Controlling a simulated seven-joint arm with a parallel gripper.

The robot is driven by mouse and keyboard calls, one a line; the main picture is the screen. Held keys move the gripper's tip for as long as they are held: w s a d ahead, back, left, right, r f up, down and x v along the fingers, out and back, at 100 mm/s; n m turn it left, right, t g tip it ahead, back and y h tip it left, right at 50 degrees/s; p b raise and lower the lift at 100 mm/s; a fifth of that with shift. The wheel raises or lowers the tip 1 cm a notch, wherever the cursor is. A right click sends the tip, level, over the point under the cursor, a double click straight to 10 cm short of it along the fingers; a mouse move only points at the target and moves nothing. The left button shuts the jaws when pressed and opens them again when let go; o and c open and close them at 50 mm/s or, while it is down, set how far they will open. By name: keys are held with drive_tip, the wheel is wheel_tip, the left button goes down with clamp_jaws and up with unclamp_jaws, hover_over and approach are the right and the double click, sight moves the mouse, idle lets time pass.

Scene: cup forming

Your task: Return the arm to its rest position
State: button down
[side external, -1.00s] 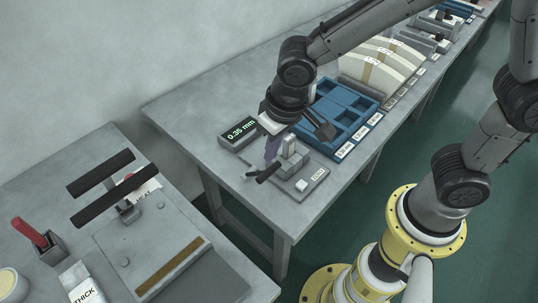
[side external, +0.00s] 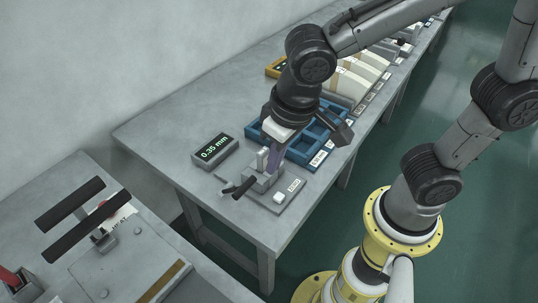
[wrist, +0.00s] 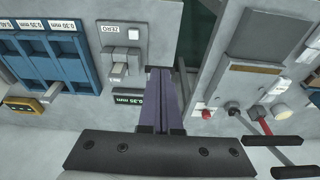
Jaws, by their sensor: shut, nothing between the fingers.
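My gripper (side external: 276,162) has purple-grey fingers pointing down, shut and empty. In the side external view it hangs above or just behind the thickness gauge (side external: 290,199), a grey plate with a small upright block, a dark lever and a label reading ZERO. The height gap is hard to tell. The fingers also show in the wrist view (wrist: 160,72), side by side, with the gauge (wrist: 120,35) to their left. The gauge's display (side external: 214,148) reads 0.35 mm.
A blue compartment tray (side external: 318,139) stands right behind my gripper, with white sheets in racks (side external: 365,68) beyond. A front-left bench holds a press with two black bars (side external: 85,226). The grey table (side external: 165,130) is clear left of the display.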

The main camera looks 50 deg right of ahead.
drive_tip(key=d+r+m+t, duration=0.25)
drive_tip(key=d+r, duration=0.35)
drive_tip(key=d, duration=0.5)
drive_tip(key=s+d+n, duration=0.2)
drive_tip(key=s+d, duration=0.2)
drive_tip(key=s, duration=0.4)
drive_tip(key=shift+f+n+t, duration=0.15)
drive_tip(key=shift+n+t, duration=0.2)
idle(2.2)
